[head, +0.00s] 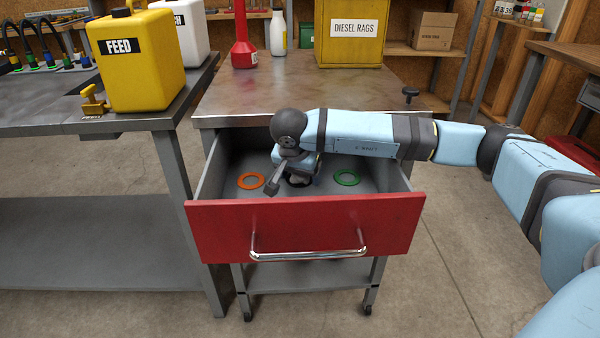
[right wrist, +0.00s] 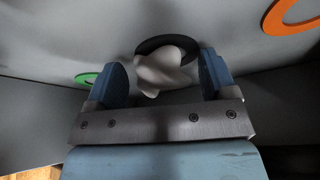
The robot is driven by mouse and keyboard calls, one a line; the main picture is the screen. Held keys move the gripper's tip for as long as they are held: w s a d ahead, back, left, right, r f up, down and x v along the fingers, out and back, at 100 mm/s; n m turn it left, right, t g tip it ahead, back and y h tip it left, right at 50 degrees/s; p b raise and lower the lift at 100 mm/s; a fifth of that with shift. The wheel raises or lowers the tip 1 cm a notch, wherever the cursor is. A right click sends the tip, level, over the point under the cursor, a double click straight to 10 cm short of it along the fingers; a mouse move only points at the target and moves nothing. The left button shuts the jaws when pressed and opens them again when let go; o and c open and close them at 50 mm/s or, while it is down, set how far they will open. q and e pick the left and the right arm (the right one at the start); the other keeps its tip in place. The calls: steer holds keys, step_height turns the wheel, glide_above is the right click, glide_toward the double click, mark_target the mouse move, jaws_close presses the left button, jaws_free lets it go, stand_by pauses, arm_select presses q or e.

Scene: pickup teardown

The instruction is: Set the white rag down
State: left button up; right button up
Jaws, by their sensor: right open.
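The white rag (right wrist: 160,75) is a small crumpled bundle in the right wrist view. It sits at a black ring (right wrist: 168,44) on the grey drawer floor and covers part of the ring. My right gripper (right wrist: 162,78) is open, with one blue finger on each side of the rag and visible gaps between. In the head view my right arm reaches down into the open red-fronted drawer (head: 330,222). There the arm and wrist hide most of the gripper, and I cannot make out the rag. My left gripper is not in view.
An orange ring (head: 251,180) and a green ring (head: 347,177) lie in the drawer on either side of my wrist. The drawer walls are close around it. A yellow diesel rags bin (head: 349,50) and a red funnel-topped container (head: 243,45) stand on the top behind.

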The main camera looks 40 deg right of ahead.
arm_select(q)
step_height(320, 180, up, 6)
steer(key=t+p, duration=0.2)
steer(key=p, duration=0.2)
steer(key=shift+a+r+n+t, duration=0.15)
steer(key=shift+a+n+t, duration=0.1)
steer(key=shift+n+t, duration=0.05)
arm_select(e)
steer(key=v, duration=1.2)
steer(key=shift+d+r, duration=0.1)
steer(key=shift+r, duration=0.05)
